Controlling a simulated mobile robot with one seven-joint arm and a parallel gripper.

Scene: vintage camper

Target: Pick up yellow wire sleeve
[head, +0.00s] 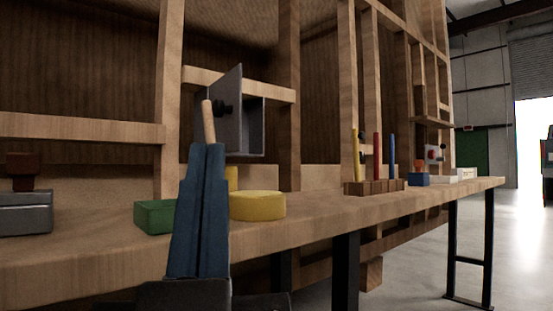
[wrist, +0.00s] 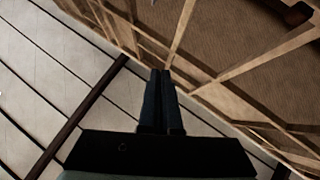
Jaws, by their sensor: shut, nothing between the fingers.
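A thin yellow upright rod (head: 356,155), which looks like the yellow wire sleeve, stands in a small wooden rack (head: 375,188) on the workbench. A red rod (head: 377,156) and a blue rod (head: 392,157) stand beside it in the rack. My gripper (head: 207,146) is shut and empty, its blue-grey fingers pointing up in front of the bench, well left of the rack. In the wrist view my gripper (wrist: 161,74) also shows shut fingers, with no rod in sight.
A yellow round block (head: 257,206) and a green block (head: 155,217) lie by my gripper. A grey metal box (head: 25,213) is at left. An open grey cabinet (head: 240,115) is on the wall frame. A blue block (head: 419,179) stands right of the rack.

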